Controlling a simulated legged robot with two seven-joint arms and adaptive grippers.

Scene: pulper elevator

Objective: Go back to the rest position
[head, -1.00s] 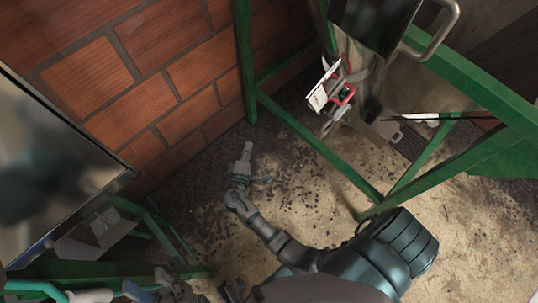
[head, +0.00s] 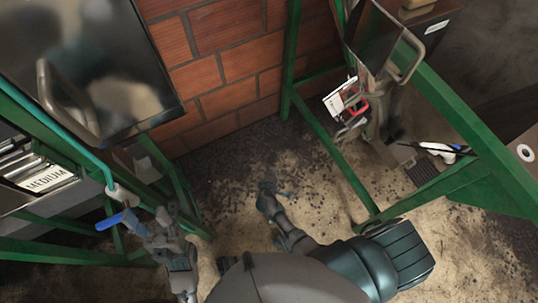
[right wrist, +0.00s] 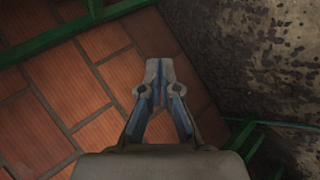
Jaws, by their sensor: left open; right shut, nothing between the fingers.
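My right gripper (head: 268,187) is at the end of my dark arm in the middle of the head view, above the dirt-covered floor. It is small there, and no held object shows. In the right wrist view my right gripper (right wrist: 155,75) has its fingertips together with nothing between them, in front of the brick wall. My left gripper (head: 165,222) is at the lower left of the head view, beside a blue lever (head: 119,219) on a teal pipe. It is open; I cannot tell whether it touches the lever.
A green frame (head: 330,150) with a hopper and red-and-white parts stands at the right. Another green frame (head: 75,250) with a metal hopper (head: 100,65) and a "MEDIUM" label (head: 48,179) is at the left. The brick wall (head: 225,75) is behind. Stained floor (head: 235,150) lies open between the frames.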

